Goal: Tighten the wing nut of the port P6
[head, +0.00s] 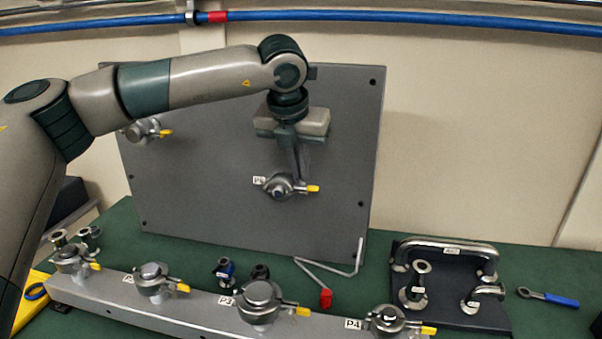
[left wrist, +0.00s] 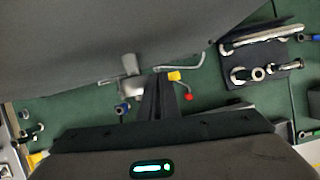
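The port (head: 279,187), whose small label seems to read P6, sits low on the upright grey panel. Its yellow wing nut (head: 313,188) sticks out to the right of the clamp. In the left wrist view the yellow wing nut (left wrist: 174,76) shows beside the fingertips. My left gripper (head: 303,177) reaches down in front of the panel, with its tips at the clamp's right side, just by the wing nut. Its fingers (left wrist: 158,78) look close together. Whether they hold or touch the nut is unclear. My right gripper is not in view.
The grey panel (head: 210,210) stands on the green table (head: 560,260), with another port (head: 143,131) partly behind my left arm. A rail (head: 200,308) with several clamped ports runs in front. A bent rod with a red end (head: 326,298) lies between. A black pipe stand (head: 455,312) is at right.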

